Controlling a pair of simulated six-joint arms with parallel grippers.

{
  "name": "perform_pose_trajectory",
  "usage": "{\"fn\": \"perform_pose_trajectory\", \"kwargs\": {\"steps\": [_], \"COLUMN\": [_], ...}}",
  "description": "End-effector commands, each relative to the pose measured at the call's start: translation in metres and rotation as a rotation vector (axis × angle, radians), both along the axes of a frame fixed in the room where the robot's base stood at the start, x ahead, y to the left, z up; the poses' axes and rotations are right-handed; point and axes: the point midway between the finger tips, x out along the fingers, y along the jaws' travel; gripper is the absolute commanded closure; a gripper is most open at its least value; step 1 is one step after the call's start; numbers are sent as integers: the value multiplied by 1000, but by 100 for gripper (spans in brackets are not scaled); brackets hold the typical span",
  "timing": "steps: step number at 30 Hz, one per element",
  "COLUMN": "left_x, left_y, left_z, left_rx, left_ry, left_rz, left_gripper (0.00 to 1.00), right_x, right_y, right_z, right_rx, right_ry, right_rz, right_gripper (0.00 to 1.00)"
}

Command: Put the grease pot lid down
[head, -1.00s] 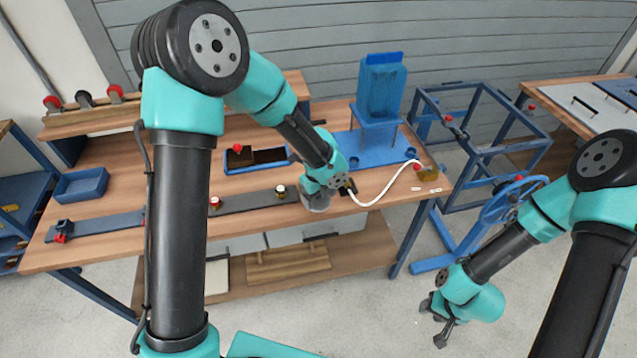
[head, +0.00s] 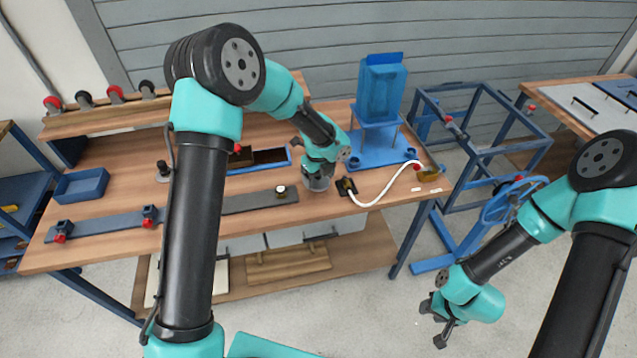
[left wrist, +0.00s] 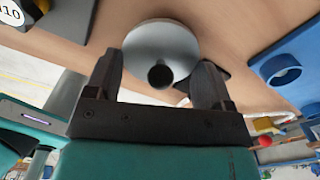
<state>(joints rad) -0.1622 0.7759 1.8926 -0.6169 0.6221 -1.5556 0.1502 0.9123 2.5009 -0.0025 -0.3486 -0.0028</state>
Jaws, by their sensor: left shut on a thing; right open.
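The grease pot lid shows in the left wrist view as a round grey disc (left wrist: 160,45) with a dark knob, between the two dark fingers of my left gripper (left wrist: 158,72). In the head view a grey round piece (head: 317,184) sits under my left gripper (head: 319,174), low over the workbench near its front edge. I cannot tell whether it touches the bench or whether a pot is under it. My right gripper (head: 440,328) is open and empty, out over the floor at the right.
A black block (head: 346,187) with a white cord (head: 385,190) lies just right of the lid. A dark strip (head: 250,202) with a small jar (head: 280,193) is to the left. A blue stand (head: 380,150) and a blue tray (head: 285,158) are behind.

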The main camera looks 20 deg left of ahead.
Motion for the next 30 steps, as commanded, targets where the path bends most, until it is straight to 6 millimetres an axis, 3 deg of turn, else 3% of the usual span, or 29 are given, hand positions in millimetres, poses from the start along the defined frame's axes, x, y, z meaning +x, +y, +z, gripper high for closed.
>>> {"fn": "perform_pose_trajectory", "kwargs": {"steps": [3, 6, 19, 20, 21, 23, 30], "left_x": [-2, -2, -2, -1, -2, -2, -1], "left_y": [0, 0, 0, 0, 0, 0, 0], "left_z": [-20, -28, -32, -31, -31, -31, -30], "left_rx": [1, 1, 0, 0, 0, 0, 0], "left_ry": [7, 6, 4, 4, 4, 4, 4], "left_rz": [-1, -2, -1, -1, -1, -1, -1], "left_gripper": [47, 47, 47, 21, 18, 14, 14], "right_x": [0, 0, 0, 0, 0, 0, 0], "right_y": [0, 0, 0, 0, 0, 0, 0], "right_z": [0, 0, 0, 0, 0, 0, 0], "right_rx": [0, 0, 0, 0, 0, 0, 0], "right_ry": [0, 0, 0, 0, 0, 0, 0], "right_rz": [0, 0, 0, 0, 0, 0, 0], "right_gripper": [57, 57, 57, 57, 57, 57, 57]}}
